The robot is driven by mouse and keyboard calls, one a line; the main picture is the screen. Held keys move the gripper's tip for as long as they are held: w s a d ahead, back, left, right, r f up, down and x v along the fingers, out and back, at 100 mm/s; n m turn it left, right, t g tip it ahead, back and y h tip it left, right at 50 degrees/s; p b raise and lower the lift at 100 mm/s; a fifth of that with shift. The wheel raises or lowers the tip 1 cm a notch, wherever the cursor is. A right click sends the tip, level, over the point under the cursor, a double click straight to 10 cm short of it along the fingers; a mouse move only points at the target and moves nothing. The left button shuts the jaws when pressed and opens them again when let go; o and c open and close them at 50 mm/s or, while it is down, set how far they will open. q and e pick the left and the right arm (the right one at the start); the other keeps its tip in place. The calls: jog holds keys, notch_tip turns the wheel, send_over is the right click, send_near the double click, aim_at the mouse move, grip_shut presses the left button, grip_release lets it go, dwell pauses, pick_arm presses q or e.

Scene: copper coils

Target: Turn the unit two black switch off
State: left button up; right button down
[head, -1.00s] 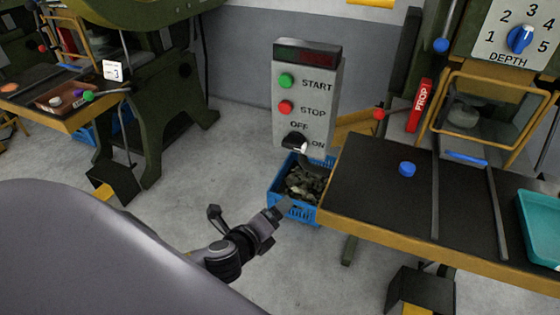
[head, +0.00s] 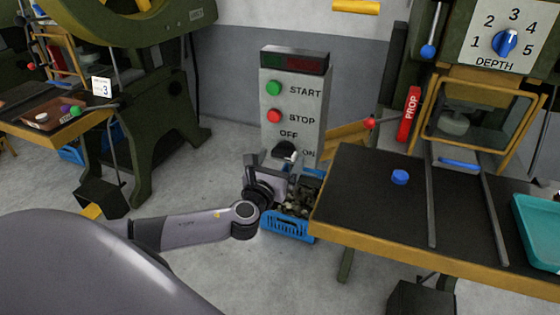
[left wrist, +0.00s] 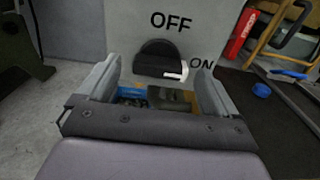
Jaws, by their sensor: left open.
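The black switch (head: 284,149) is a round knob low on a grey control panel (head: 312,116), with OFF printed above it and ON to its lower right. In the left wrist view the black switch (left wrist: 158,58) has a white-tipped pointer aimed right, toward ON. My left gripper (head: 270,160) is just in front of the panel's lower part and hides some of it in the head view. In the left wrist view the left gripper (left wrist: 158,85) is open and empty, its fingers apart below and either side of the switch, not visibly touching it. My right gripper is not in view.
A green START button (head: 273,88) and red STOP button (head: 274,116) sit above the switch. A blue crate (head: 287,226) of scrap stands below. A black-topped table (head: 380,215) with a blue cap (head: 400,177) is close on the right. Open floor lies left.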

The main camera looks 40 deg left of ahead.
pick_arm(q)
jog(key=shift+w, duration=0.25)
jog(key=c, duration=1.1)
jog(key=shift+o, duration=0.2)
